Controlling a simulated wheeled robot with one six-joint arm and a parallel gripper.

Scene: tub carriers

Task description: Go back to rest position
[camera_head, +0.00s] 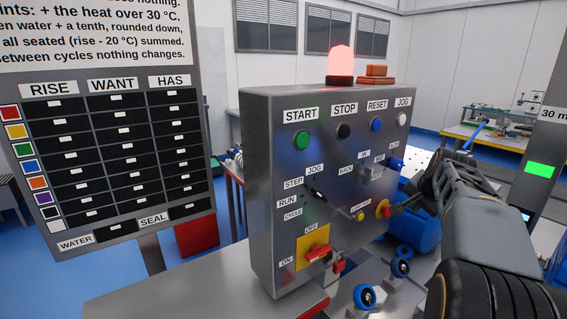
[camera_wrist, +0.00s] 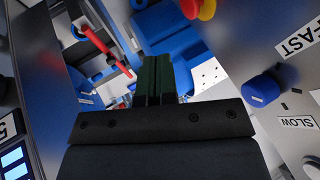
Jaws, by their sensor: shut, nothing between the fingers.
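My gripper shows in the wrist view (camera_wrist: 157,75), with its two dark fingers together and nothing between them. In the head view my gripper (camera_head: 428,185) is at the right side of the grey control box (camera_head: 262,200), beside its blue knob (camera_head: 396,163). I cannot tell from the head view whether it touches the box. In the wrist view a blue knob (camera_wrist: 262,88) sits right of the fingers, between labels FAST and SLOW. A red and yellow control (camera_wrist: 200,8) is at the top edge.
The box carries START, STOP, RESET and JOG buttons, and a lit red lamp (camera_head: 341,64) stands on it. A board (camera_head: 105,130) with RISE, WANT and HAS columns stands left. Blue-wheeled parts (camera_head: 365,296) lie in front. A post with a green screen (camera_head: 539,170) is right.

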